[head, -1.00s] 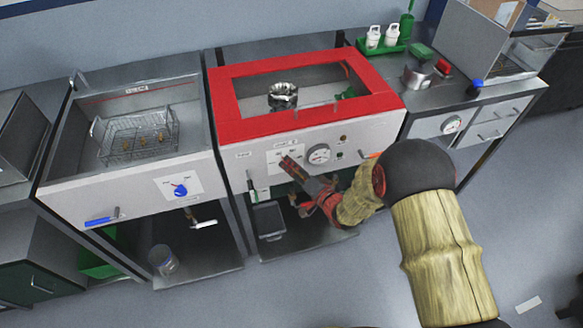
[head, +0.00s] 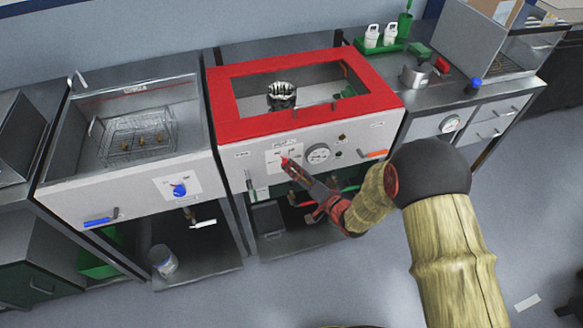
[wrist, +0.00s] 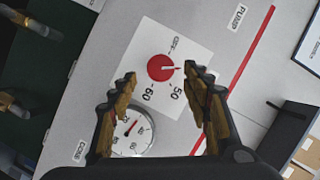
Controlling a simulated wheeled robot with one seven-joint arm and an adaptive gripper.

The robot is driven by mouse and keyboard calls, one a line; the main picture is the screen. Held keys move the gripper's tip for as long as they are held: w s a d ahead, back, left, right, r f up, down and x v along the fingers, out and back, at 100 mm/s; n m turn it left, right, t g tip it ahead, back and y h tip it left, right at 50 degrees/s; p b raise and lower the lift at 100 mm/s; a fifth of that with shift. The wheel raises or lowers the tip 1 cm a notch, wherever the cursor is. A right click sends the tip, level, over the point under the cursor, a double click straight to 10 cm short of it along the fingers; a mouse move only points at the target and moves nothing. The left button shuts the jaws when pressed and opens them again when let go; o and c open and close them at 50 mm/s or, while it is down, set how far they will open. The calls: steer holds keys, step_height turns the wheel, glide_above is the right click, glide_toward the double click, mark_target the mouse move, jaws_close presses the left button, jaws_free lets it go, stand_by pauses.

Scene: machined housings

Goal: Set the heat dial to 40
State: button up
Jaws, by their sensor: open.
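The heat dial is a red round knob (wrist: 160,68) on a white printed plate in the wrist view. Its pointer faces right in that view, above the printed 50; the 60 lies further round. The mark at the pointer's end is partly hidden by a finger. My gripper (wrist: 158,82) is open, with its fingers on either side of the knob's lower area and nothing between them. In the head view my gripper (head: 288,164) is in front of the plate (head: 274,156) on the red-topped unit, largely covering the dial. I cannot tell whether it touches.
A round gauge (head: 318,153) sits right of the plate; it also shows in the wrist view (wrist: 131,135). An orange-red handle (head: 374,153) sticks out further right. The neighbouring bath at left has a blue dial (head: 180,190). A red frame (head: 300,122) tops the unit.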

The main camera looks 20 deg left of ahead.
steer(key=v, duration=0.8)
steer(key=shift+d, duration=0.2)
steer(key=shift+s+r, duration=0.1)
